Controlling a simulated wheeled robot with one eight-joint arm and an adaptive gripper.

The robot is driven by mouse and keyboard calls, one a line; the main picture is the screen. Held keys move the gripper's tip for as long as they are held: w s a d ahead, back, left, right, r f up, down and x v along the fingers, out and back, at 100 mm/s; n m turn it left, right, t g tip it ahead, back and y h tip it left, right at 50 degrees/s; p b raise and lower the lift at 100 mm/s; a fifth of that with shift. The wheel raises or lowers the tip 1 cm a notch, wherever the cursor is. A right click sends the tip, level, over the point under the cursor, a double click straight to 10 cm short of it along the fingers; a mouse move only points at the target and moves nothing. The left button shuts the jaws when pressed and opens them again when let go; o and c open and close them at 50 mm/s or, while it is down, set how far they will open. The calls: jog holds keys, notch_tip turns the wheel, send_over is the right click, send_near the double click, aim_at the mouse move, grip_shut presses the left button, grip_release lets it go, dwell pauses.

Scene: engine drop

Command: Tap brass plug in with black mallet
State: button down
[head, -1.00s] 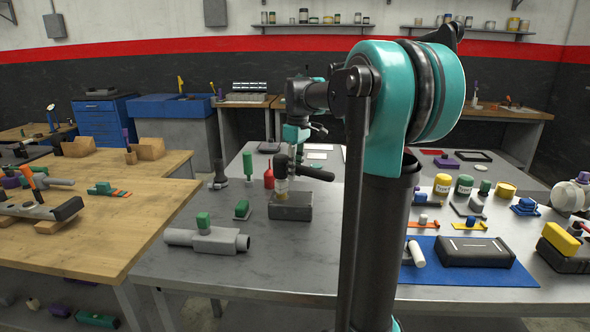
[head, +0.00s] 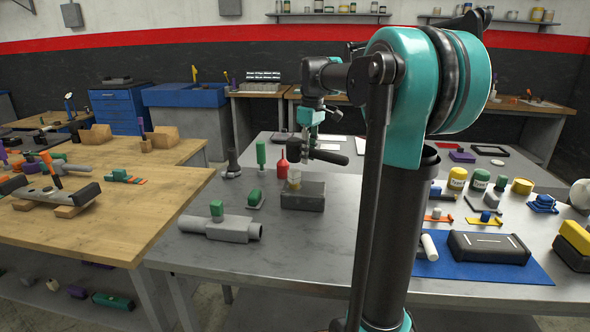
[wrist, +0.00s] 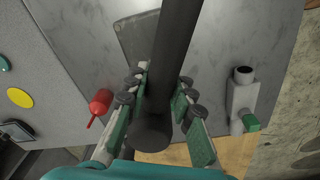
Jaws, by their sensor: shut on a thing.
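My gripper (head: 310,143) is shut on the black mallet (head: 332,157) and holds it above the table. In the wrist view, the mallet's dark shaft (wrist: 172,50) runs between the green-padded fingers of my gripper (wrist: 162,88). In the head view the mallet's dark bar lies nearly level, its left end above the brass plug (head: 294,184). The small pale-gold plug stands upright at the dark grey block (head: 312,197). A gap seems to show between mallet and plug. How deep the plug sits I cannot tell.
A green-handled tool (head: 261,155), a green-topped piece (head: 255,196) and a grey pipe fitting (head: 232,228) are to the left. A blue mat (head: 500,274) with a black case lies to the right.

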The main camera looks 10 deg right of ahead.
jog(key=shift+f, duration=0.7)
dwell(0.3)
jog(key=shift+r, duration=0.45)
dwell(0.3)
jog(key=shift+f, duration=0.75)
jog(key=shift+r, duration=0.1)
dwell(0.3)
jog(key=shift+r, duration=0.4)
